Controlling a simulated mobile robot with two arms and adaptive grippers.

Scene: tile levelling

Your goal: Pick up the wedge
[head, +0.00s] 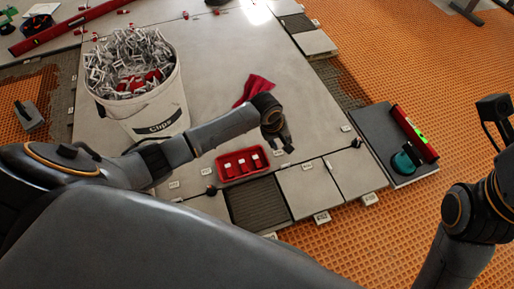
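Several small red wedges (230,167) lie in a shallow red tray (219,177) on the grey tiled floor. My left gripper (280,147) hangs over the tiles just right of and beyond the tray, pointing down. Its fingers look parted, with nothing visible between them. Its height above the floor is hard to judge. My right gripper (494,120) is at the right edge of the view, away from the tray, partly cut off; its finger state is unclear.
A red cloth (258,88) lies beyond the gripper. A dark board (372,125) at right carries a red level (413,133) and a teal round tool (402,163). Open tiles lie around the tray.

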